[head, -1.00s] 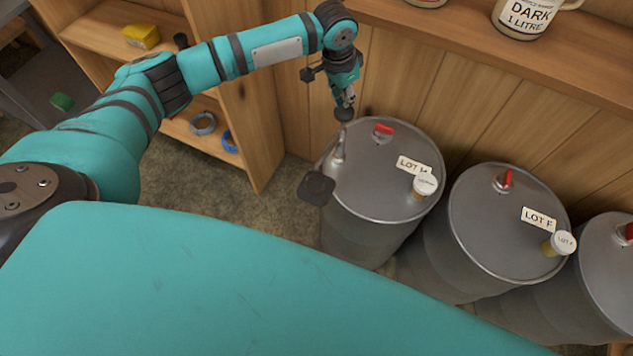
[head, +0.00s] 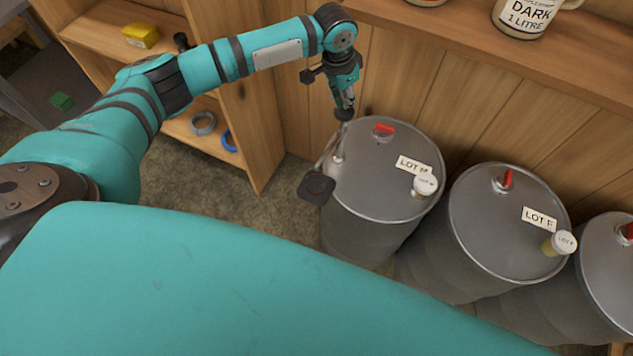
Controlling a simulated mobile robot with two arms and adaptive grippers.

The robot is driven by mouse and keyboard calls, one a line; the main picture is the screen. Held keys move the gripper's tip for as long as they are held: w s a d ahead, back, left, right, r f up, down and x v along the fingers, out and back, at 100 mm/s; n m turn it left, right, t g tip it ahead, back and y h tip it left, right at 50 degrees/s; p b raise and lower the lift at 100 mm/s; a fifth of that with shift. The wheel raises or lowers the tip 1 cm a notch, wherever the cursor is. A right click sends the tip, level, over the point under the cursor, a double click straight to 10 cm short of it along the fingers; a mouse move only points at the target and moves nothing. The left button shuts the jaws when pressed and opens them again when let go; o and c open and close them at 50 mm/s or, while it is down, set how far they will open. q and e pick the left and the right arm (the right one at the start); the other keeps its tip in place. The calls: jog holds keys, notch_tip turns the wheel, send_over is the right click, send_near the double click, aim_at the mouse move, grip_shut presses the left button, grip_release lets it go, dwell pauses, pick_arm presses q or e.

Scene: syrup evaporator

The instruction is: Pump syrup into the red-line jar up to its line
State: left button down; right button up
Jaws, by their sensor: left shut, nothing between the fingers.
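My left gripper (head: 345,97) is shut and empty. It points down over the far left part of a grey drum, at a dark round knob (head: 344,114) on a thin pump fitting (head: 338,156). The fingertips are at or just above the knob; I cannot tell whether they touch it. A dark, flat, squarish piece (head: 316,187) sits beside the drum's left edge, below the pump. The drum (head: 375,190) carries a LOT label, its last letter unclear, and a small white-capped sample jar (head: 424,186). No jar with a red line shows. My right gripper is out of view.
Two more drums, one marked LOT F (head: 500,235) and one at the right edge (head: 610,255), stand alongside. A shelf (head: 450,28) above holds a jar labelled DARK 1 LITRE (head: 525,18). A wooden shelf unit (head: 255,120) stands left. My teal body hides the foreground.

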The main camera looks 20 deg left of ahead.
aim_at(343, 111)
pick_arm(q)
jog(key=shift+s+f+b, duration=0.1)
jog(key=shift+f+b, duration=0.8)
jog(key=shift+f, duration=1.7)
jog(key=shift+r, duration=0.1)
notch_tip(343, 111, up, 5)
jog(key=p, duration=0.6)
jog(key=shift+r, duration=0.1)
